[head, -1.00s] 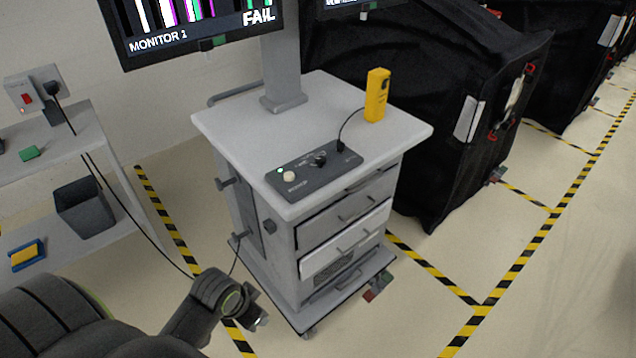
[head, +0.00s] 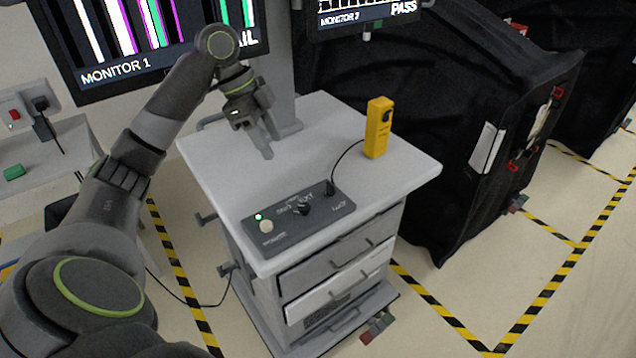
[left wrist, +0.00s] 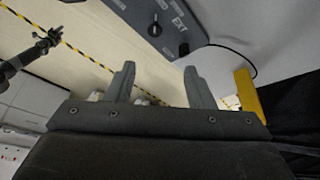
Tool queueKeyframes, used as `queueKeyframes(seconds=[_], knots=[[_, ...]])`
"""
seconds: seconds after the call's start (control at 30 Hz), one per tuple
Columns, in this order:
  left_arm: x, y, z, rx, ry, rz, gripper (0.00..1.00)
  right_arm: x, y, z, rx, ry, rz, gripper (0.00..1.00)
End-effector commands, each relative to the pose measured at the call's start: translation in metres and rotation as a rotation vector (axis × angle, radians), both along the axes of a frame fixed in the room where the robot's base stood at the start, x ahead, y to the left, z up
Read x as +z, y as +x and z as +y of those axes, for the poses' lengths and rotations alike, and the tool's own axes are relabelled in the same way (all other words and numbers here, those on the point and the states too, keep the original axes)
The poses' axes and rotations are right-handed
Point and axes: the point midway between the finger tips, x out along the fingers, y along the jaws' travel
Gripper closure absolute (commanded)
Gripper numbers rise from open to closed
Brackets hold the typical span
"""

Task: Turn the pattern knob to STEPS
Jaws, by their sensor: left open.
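The dark control box (head: 290,220) lies on the front part of the grey cart top. Its black pattern knob (head: 303,208) is near the middle, with small lettering around it that I cannot read. A pale round button and a lit green lamp are at its left end. My left gripper (head: 266,152) is above the cart top, behind the box, pointing down, empty and apart from it. In the left wrist view its two fingers (left wrist: 160,88) stand apart, and the box (left wrist: 178,15) shows upside down at the top.
A yellow handheld device (head: 378,128) stands upright on the cart, cabled to the box. Monitor 1 (head: 150,45) shows coloured bars, partly behind my arm; monitor 2 (head: 365,15) reads PASS. A black covered cart (head: 440,130) stands at the right.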

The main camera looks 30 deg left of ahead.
Motion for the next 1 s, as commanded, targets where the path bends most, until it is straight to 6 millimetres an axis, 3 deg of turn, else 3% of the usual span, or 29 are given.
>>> queueKeyframes(seconds=[0.13, 0.33, 0.47, 0.77, 1.0], knots=[[-0.003, 0.001, -0.002, -0.008, -0.005, 0.000, 0.52, 0.002, 0.006, 0.003, 0.001, 0.004, -0.009, 0.64], [-0.035, 0.005, -0.015, -0.007, -0.008, 0.003, 0.52, 0.007, -0.035, 0.004, -0.011, 0.005, 0.050, 0.64], [-0.061, 0.009, -0.026, -0.007, -0.010, 0.002, 0.52, 0.011, -0.048, 0.004, -0.015, 0.005, 0.069, 0.64], [-0.119, 0.017, -0.048, -0.005, -0.007, 0.002, 0.52, 0.022, -0.009, 0.003, -0.004, 0.004, 0.011, 0.64], [-0.150, 0.022, -0.058, -0.004, -0.006, 0.000, 0.52, 0.025, -0.014, 0.000, -0.005, 0.000, 0.018, 0.64]])
